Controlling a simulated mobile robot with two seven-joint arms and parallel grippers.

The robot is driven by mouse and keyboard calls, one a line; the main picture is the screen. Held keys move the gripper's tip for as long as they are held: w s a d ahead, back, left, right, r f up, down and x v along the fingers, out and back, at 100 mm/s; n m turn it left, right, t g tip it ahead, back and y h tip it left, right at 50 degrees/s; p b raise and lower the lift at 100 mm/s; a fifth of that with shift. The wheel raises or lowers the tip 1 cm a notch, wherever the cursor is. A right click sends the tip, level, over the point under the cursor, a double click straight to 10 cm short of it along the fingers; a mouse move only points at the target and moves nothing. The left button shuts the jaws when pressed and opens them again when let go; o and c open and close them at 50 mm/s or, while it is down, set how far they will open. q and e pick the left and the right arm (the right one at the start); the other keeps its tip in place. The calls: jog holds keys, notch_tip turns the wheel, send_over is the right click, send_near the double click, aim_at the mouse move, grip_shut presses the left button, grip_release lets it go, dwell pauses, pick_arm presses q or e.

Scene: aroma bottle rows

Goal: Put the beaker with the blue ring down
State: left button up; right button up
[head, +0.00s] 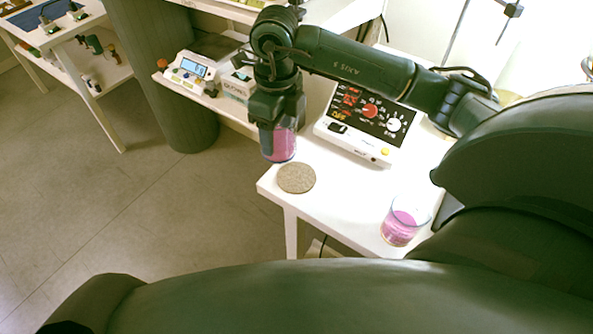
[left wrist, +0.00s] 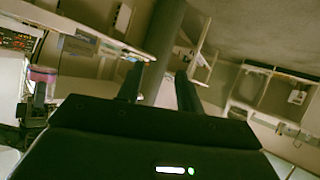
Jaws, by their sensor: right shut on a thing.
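My right gripper (head: 276,130) is shut on a beaker (head: 283,147) with pink liquid, its fingers pointing down. It hangs at the table's left corner, behind the round cork coaster (head: 296,178). The fingers hide part of this beaker, and I cannot make out its ring colour. A pink beaker in a gripper also shows at the left of the left wrist view (left wrist: 42,75). A second beaker (head: 402,225) with pink liquid and a bluish rim stands upright on the table's front right. My left gripper (left wrist: 160,88) has its fingers apart and nothing between them.
The white table (head: 345,195) is bare between the coaster and the second beaker. A hotplate device (head: 365,120) with red and white knobs stands behind. A green column (head: 180,110) and open floor lie left.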

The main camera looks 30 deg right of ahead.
aim_at(296, 126)
jog(key=m, duration=0.3)
jog(key=d+m, duration=0.1)
jog(key=m, duration=0.1)
jog(key=shift+m+p, duration=0.3)
jog(key=shift+m, duration=0.1)
jog(key=m, duration=0.2)
jog(key=d+m, duration=0.1)
jog(key=m, duration=0.2)
jog(key=shift+s+p, duration=0.15)
jog(key=shift+p, duration=0.2)
jog(key=m, duration=0.2)
jog(key=d+m, duration=0.1)
jog(key=m, duration=0.2)
jog(key=shift+s, duration=0.15)
jog(key=m, duration=0.2)
jog(key=shift+d+f+m+p, duration=0.1)
jog(key=shift+d+m+p, duration=0.2)
jog(key=shift+m, duration=0.1)
jog(key=shift+f+m, duration=0.15)
jog(key=shift+m, duration=0.15)
jog(key=shift+f, duration=4.95)
pick_arm(q)
jog(key=shift+w+r, duration=0.2)
jog(key=shift+r, duration=0.3)
